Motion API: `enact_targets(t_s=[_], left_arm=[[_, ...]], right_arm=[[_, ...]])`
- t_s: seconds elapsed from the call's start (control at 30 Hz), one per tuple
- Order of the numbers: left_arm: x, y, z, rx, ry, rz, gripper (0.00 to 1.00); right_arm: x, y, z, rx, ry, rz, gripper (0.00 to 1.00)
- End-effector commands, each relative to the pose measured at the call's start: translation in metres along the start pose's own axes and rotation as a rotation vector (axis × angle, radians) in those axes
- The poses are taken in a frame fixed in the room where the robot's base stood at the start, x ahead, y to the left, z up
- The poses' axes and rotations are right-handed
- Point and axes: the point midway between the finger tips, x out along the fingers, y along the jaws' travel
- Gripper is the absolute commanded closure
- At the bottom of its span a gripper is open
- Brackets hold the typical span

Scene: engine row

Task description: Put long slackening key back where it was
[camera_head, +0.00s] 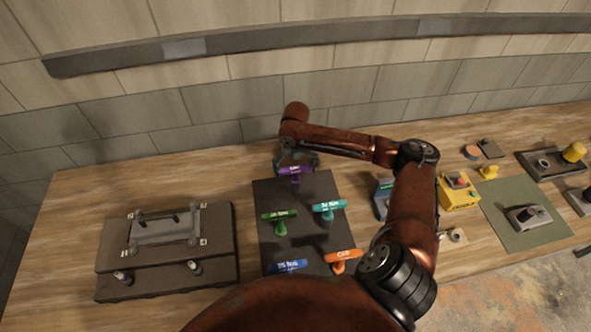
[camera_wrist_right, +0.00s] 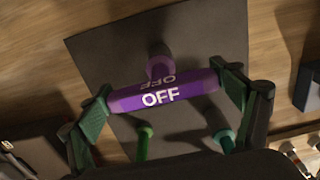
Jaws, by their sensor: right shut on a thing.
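A purple T-handled key (camera_head: 295,171) is at the far edge of the dark mat (camera_head: 318,188); its handle reads OFF in the right wrist view (camera_wrist_right: 160,97). My right gripper (camera_head: 295,160) is shut on this handle, one finger at each end. Whether its stem touches the mat I cannot tell. Green (camera_head: 280,216), teal (camera_head: 329,205), blue (camera_head: 288,266) and orange (camera_head: 344,255) T-handled keys are nearer on the mat. Which key is the long slackening one I cannot tell. My left gripper is not in view.
A dark plate with a grey handled cover (camera_head: 165,226) lies left of the mat. The tiled wall stands behind the wooden bench.

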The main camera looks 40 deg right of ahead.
Motion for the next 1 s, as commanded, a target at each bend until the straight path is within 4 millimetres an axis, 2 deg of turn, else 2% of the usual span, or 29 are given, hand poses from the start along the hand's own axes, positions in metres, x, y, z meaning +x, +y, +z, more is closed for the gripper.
enact_targets(t_s=[0.27, 0.3, 0.5, 0.83, 1.0], left_arm=[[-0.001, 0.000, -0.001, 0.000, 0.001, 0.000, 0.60], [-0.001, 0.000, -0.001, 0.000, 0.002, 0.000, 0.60], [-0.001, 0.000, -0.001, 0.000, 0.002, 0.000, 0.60], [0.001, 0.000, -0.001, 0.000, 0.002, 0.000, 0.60], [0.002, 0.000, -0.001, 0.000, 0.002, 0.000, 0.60]], right_arm=[[0.000, 0.000, 0.001, 0.000, -0.002, 0.001, 0.43], [0.001, 0.000, 0.000, 0.000, 0.000, 0.000, 0.13], [0.002, 0.000, 0.000, 0.000, 0.000, 0.000, 0.00], [-0.001, 0.000, 0.000, 0.000, -0.001, 0.001, 0.00], [-0.022, 0.000, 0.001, 0.000, -0.004, 0.001, 0.00]])
